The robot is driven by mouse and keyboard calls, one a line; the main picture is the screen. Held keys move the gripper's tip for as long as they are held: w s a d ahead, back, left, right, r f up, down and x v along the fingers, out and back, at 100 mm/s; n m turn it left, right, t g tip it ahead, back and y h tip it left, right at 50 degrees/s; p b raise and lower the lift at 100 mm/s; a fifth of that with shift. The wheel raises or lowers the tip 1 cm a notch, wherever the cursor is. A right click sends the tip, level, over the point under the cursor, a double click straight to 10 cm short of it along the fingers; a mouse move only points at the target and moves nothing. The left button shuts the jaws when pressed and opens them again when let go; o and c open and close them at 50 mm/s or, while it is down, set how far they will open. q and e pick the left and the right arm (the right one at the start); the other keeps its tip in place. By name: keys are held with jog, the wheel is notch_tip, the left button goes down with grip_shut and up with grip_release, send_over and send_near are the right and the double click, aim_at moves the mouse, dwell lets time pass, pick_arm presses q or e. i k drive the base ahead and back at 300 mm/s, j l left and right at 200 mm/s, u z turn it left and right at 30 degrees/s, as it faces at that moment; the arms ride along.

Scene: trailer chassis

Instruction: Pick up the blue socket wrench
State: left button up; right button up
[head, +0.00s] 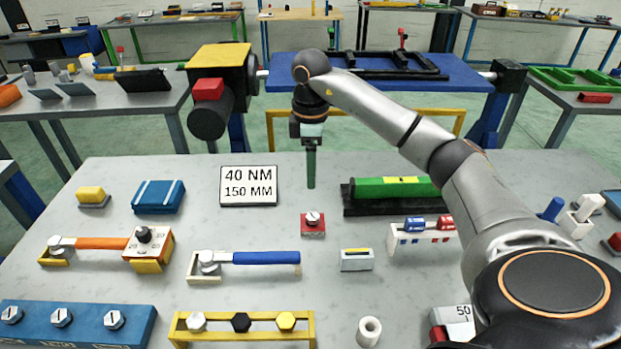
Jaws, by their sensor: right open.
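The blue socket wrench (265,258) lies on the grey table in the middle. Its blue handle points right, and its silver head (208,262) is at the left end, by a small yellow and white holder. My right gripper (311,183) hangs pointing down over the far part of the table, behind the wrench and a little to its right. It is apart from the wrench and holds nothing that I can see. Its fingers show edge-on, one in front of the other. My left gripper is out of view.
An orange-handled wrench (102,243) lies to the left. A red block with a bolt (313,226) stands between gripper and wrench. A white block (356,260) is to the right. A yellow rack with bolts (240,336) is in front. A sign (248,186) lies behind.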

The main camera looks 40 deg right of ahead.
aim_at(210, 263)
jog(key=k+j, duration=0.75)
jog(key=j, duration=0.2)
